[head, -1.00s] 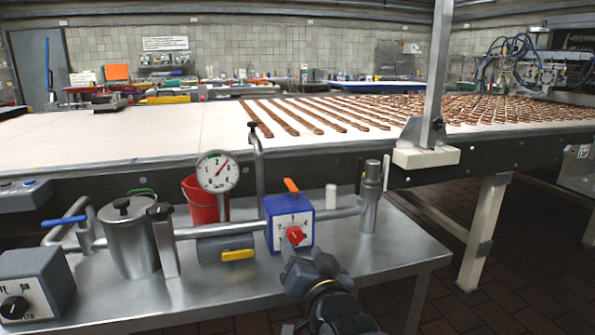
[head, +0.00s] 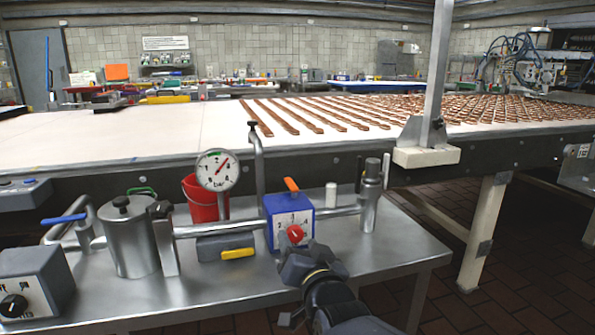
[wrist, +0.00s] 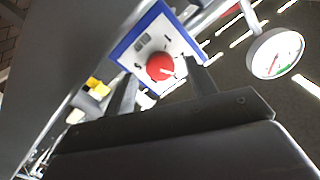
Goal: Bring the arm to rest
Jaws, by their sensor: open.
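My gripper (head: 300,262) is in the lower middle of the head view, just below the red knob (head: 295,234) of the blue dial box (head: 291,217). In the wrist view my gripper (wrist: 163,88) shows two dark fingers spread apart with nothing held between them. The red knob (wrist: 160,66) and the white face of the blue box (wrist: 150,45) lie beyond the fingertips. I cannot tell from the head view how large the gap to the knob is. My arm comes up from the bottom edge.
The box stands on a steel table (head: 400,250) with pipes and a pressure gauge (head: 217,171). A steel pot (head: 128,240) and a grey control box (head: 30,285) are to the left. A conveyor (head: 90,135) runs behind. Open floor (head: 520,285) lies right.

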